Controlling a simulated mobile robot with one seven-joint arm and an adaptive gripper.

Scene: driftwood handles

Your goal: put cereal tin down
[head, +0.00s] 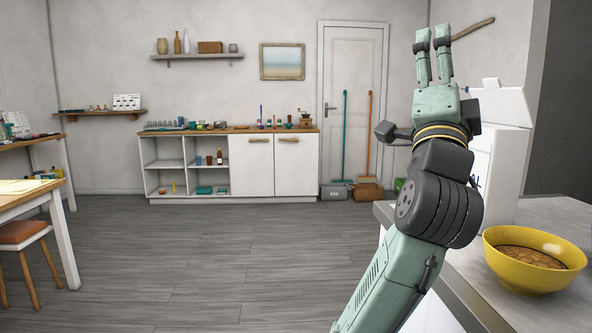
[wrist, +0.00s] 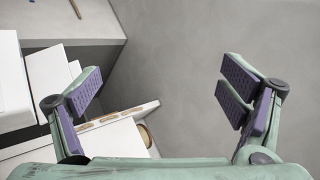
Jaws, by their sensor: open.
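A white box-shaped tin (head: 507,175) stands upright on the grey counter at the right of the head view. Part of a dark letter marking shows on it, and its top flap is raised. I take it for the cereal tin; my arm hides its left part. My gripper (head: 433,42) is raised to the left of the tin and above it, pointing up, apart from it. In the wrist view my gripper (wrist: 163,88) has its fingers wide apart with nothing between them. White shapes show at the left of that view; I cannot tell which belong to the tin.
A yellow bowl (head: 500,262) with brown contents stands on the grey counter (head: 455,268), in front of the tin. A wooden rod (head: 473,29) is on the wall behind my gripper. The floor (head: 200,260) to the left is clear. A table and stool stand at far left.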

